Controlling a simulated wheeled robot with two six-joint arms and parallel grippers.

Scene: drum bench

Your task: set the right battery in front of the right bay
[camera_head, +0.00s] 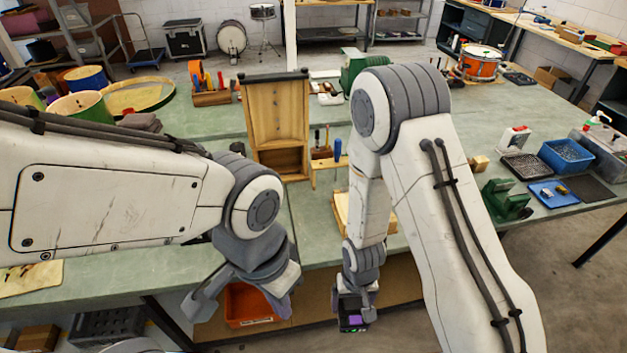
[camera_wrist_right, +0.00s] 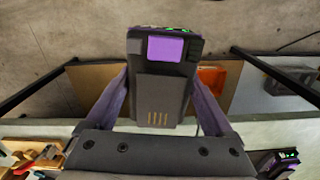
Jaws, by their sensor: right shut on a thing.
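The battery (camera_wrist_right: 158,88) is a dark block with a purple patch and gold contact strips. My right gripper (camera_head: 356,303) is shut on it; the battery also shows in the head view (camera_head: 352,320), held in front of the bench's front edge. In the wrist view the fingers (camera_wrist_right: 160,98) press on both its sides. My left gripper (camera_head: 238,300) is open, with its fingers apart in front of the bench. A dark unit with green lights (camera_wrist_right: 280,163) is partly in the wrist view at lower right; I cannot tell whether it is a bay. The right bay is not identifiable.
The green bench top (camera_head: 320,245) has a wooden cabinet (camera_head: 278,120) on it. An orange bin (camera_head: 247,303) is below the front edge, behind my left gripper. A blue bin (camera_head: 565,156) and a blue tray (camera_head: 553,193) are at right.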

